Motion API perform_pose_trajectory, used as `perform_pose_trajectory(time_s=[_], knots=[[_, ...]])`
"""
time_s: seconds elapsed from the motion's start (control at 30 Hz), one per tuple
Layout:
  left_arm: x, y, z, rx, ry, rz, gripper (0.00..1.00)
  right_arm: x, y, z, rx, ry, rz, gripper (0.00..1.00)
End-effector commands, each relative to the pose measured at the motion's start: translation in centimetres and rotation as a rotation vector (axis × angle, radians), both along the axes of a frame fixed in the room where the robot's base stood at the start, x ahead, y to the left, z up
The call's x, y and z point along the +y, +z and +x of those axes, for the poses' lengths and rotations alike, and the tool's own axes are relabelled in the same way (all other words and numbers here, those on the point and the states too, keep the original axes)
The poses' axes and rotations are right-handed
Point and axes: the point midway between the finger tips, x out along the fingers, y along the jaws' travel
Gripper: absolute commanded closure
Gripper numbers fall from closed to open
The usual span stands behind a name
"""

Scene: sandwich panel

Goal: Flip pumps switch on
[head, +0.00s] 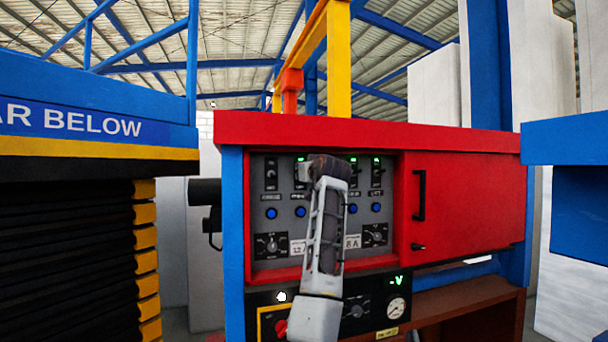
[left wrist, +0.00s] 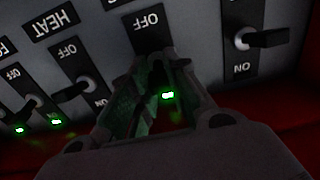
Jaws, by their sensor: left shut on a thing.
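The grey switch panel (head: 285,225) sits in the red and blue cabinet, with a row of black switches along its top. My left gripper (head: 313,168) is up against that row, near the second switch plate from the left. In the left wrist view its fingers (left wrist: 155,90) are shut around a switch, whose lever they hide. An OFF mark (left wrist: 147,22) and a lit green lamp (left wrist: 168,96) show at that switch. I cannot read its name, so I cannot confirm it is the pumps switch. My right gripper is not in view.
A neighbouring switch (left wrist: 75,90) with a HEAT label is close on one side, another switch (left wrist: 265,40) on the other. Blue buttons (head: 271,213) and rotary knobs (head: 271,245) lie below the row. A red door (head: 465,200) with a black handle is to the right.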

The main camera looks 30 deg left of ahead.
Motion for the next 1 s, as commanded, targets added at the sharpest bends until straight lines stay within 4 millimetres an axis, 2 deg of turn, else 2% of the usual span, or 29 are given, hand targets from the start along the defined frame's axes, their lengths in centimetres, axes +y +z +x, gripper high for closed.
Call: perform_pose_trajectory(time_s=[0.47,0.5,0.63,1.0], knots=[[-0.05,0.35,-0.05,0.021,-0.001,-0.025,1.00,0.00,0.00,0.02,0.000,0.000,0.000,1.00],[-0.05,0.35,-0.05,0.021,-0.001,-0.025,0.80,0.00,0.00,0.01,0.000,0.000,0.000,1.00],[-0.04,0.31,-0.04,0.021,-0.001,-0.025,0.63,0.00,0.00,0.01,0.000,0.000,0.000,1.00],[-0.07,0.21,-0.04,0.023,-0.001,-0.026,0.61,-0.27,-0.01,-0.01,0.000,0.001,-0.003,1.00]])
